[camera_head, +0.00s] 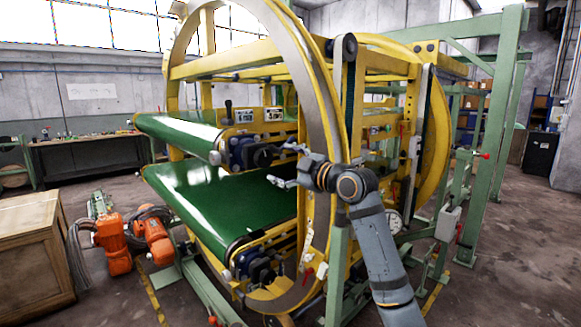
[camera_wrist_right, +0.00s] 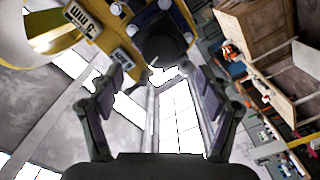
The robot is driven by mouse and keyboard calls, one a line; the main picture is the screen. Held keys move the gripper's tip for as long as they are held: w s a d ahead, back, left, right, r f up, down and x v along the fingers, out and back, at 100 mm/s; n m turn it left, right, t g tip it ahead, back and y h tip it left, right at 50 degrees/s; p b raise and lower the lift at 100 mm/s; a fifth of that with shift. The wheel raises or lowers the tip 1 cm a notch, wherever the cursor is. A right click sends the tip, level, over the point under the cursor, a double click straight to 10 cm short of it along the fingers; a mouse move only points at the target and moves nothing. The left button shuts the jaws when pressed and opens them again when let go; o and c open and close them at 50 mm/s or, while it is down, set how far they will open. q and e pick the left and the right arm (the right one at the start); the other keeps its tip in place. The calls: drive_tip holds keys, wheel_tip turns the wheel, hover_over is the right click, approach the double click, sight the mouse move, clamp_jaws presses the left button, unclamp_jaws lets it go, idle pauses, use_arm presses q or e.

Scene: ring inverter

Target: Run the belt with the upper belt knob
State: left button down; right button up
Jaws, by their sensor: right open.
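The ring inverter has an upper green belt (camera_head: 180,130) and a lower green belt (camera_head: 235,195) inside a large yellow and grey ring (camera_head: 325,110). A dark knob-like part (camera_head: 263,157), which looks like the upper belt knob, sits at the near end of the upper belt. My right gripper (camera_head: 279,166) is open, just right of this part and apart from it. In the right wrist view, a dark round part (camera_wrist_right: 165,45) lies beyond the open fingertips (camera_wrist_right: 154,77), with nothing between them. My left gripper is not in view.
The ring's near side and yellow frame stand close around my right wrist. A green post (camera_head: 495,130) rises at the right. Orange machinery (camera_head: 115,245) and a wooden crate (camera_head: 35,245) are at the lower left. A workbench (camera_head: 85,150) stands at the back wall.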

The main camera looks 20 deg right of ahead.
drive_tip(key=v, duration=0.3)
drive_tip(key=shift+s, duration=0.3)
drive_tip(key=shift+f, duration=0.1)
